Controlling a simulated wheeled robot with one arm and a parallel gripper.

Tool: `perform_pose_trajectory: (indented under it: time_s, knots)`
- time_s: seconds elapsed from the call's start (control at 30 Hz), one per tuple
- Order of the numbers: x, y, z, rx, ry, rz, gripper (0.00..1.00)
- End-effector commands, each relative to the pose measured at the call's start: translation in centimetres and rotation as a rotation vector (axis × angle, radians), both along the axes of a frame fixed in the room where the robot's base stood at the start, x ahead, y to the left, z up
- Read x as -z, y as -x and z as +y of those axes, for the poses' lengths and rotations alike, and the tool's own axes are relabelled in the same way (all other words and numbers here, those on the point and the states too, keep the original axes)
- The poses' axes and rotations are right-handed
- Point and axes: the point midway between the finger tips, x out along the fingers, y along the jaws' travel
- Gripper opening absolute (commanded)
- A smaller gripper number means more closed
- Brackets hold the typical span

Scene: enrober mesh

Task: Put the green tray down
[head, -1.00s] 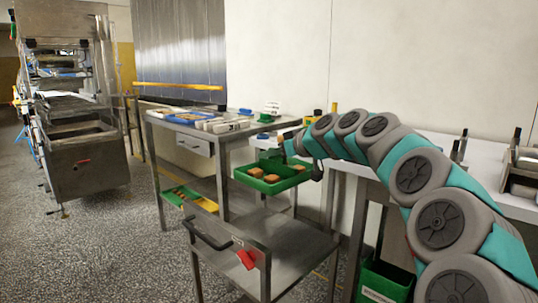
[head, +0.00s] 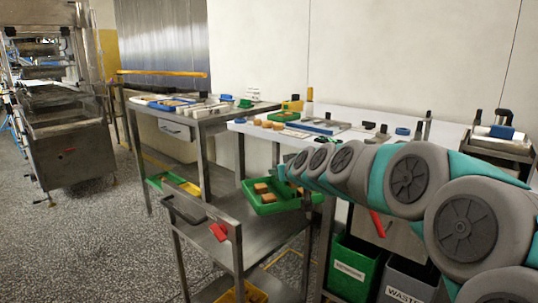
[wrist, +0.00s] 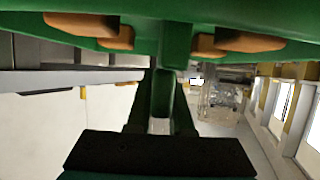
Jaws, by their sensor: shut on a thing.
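The green tray (head: 272,208) hangs in the air in the head view, with several brown pieces in it. It looks about level, over or beside the far right end of the steel cart (head: 208,222); I cannot tell which. My gripper (wrist: 162,110) is shut on the tray, whose green underside and edge (wrist: 160,45) fill the top of the wrist view. Brown pieces show there through gaps. In the head view the fingertips are hard to make out behind the tray.
A white counter (head: 352,140) with brown pieces and small tools runs behind the tray. A steel table (head: 215,117) with trays stands left of it. A green bin (head: 352,272) and a grey waste bin (head: 405,280) stand below right. The cart's near top looks mostly bare.

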Motion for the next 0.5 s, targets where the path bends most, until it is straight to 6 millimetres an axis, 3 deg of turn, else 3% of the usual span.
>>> perform_pose_trajectory:
  time_s: [0.2,0.5]
  knots:
    - [5.4,1.5,-4.5,0.229,0.009,0.003,0.0]
    - [9.5,2.7,-10.1,0.455,0.004,-0.003,0.0]
